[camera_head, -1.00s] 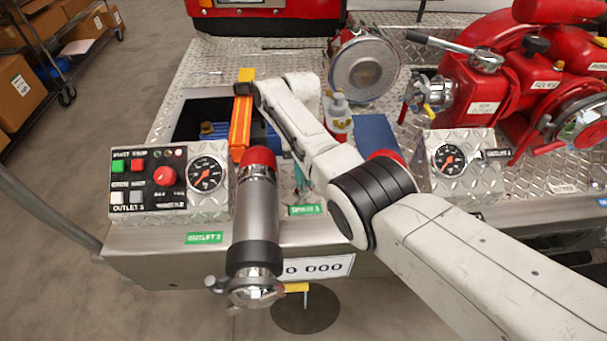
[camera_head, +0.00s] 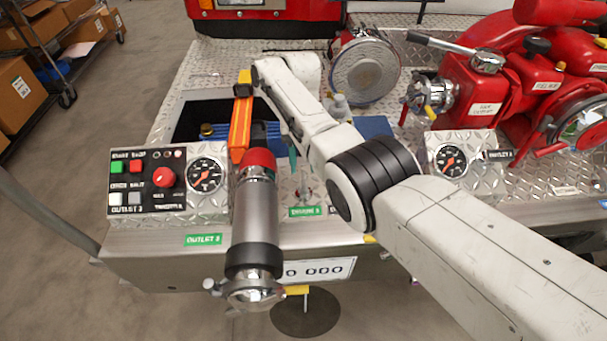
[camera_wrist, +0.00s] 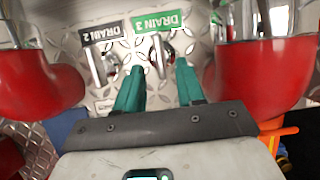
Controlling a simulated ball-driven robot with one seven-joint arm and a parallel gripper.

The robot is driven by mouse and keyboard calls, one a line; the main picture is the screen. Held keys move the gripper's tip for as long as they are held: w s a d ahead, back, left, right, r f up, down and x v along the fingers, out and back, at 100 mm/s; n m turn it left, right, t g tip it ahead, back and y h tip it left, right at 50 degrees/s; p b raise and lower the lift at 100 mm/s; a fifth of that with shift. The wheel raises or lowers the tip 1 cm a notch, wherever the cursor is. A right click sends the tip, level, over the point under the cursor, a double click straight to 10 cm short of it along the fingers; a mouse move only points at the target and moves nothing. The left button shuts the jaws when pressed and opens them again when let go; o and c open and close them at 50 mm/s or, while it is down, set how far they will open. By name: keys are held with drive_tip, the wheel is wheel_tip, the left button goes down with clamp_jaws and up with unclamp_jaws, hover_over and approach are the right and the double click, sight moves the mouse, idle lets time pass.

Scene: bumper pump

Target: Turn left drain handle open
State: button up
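Two drain handles show in the wrist view. One metal handle (camera_wrist: 158,56) is beside the green DRAIN 3 label (camera_wrist: 158,20); the other handle (camera_wrist: 100,66) is beside the black DRAIN 2 label (camera_wrist: 101,36). In the head view the green label (camera_head: 308,211) is left of my arm, so the DRAIN 3 handle is the left one. My gripper (camera_wrist: 160,68) has its teal fingers apart, with the DRAIN 3 handle showing between and just beyond the tips. Whether they touch it I cannot tell. In the head view my arm hides most of the gripper.
A red-topped outlet pipe (camera_head: 257,220) stands close left of my gripper. Red pipe parts (camera_wrist: 265,70) flank the fingers in the wrist view. A control panel (camera_head: 150,180) is at the left, and a gauge box (camera_head: 463,165) and red pump (camera_head: 490,90) are at the right.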

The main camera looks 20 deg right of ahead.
drive_tip(key=b+v, duration=0.3)
drive_tip(key=v, duration=0.3)
drive_tip(key=shift+r, duration=0.3)
drive_tip(key=shift+w+d, duration=0.1)
drive_tip(key=shift+w, duration=0.05)
